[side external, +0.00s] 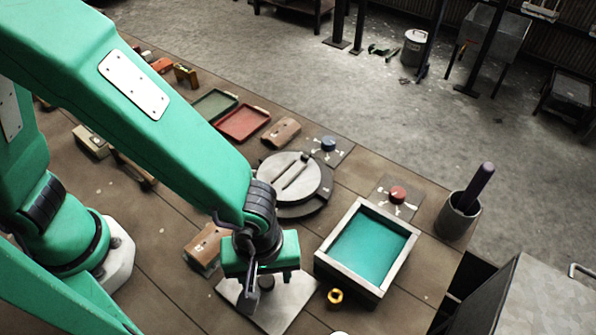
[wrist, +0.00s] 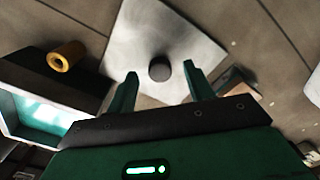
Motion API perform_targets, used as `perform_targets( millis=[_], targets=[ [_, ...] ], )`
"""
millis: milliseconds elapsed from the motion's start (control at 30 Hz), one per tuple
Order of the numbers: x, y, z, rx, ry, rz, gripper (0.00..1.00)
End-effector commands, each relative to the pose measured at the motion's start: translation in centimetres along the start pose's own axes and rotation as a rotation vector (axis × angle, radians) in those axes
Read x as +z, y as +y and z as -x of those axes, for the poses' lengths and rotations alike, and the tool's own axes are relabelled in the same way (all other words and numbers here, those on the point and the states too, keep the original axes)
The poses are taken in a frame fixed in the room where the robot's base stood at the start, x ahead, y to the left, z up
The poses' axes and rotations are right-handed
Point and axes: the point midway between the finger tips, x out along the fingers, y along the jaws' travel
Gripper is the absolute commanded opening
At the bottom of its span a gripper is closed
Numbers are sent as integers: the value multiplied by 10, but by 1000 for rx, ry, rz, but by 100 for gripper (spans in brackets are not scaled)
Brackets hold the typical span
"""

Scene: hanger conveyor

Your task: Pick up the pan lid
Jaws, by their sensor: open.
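The pan lid (side external: 290,300) looks to be the square silver plate with a dark round knob (side external: 267,283), lying flat on the brown table. In the wrist view the lid (wrist: 158,30) lies below my gripper, with the knob (wrist: 159,69) in the middle. My gripper (wrist: 160,73) is open, with one finger on each side of the knob in that view. Whether the fingers are down at knob height cannot be told. In the side view my gripper (side external: 266,274) hangs over the lid and hides its back part.
A brown block (side external: 205,247) is close on the left. A round silver disc with a bar (side external: 293,178) sits behind.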

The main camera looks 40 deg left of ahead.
Motion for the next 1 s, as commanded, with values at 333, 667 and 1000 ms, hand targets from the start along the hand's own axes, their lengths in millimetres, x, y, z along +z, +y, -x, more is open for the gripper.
perform_targets(
  millis=[333,667,1000],
  targets=[
    [0,0,-10,0,0,0,52],
    [0,0,-9,0,0,-1,52],
    [0,0,-9,1,0,-1,6]
  ],
)
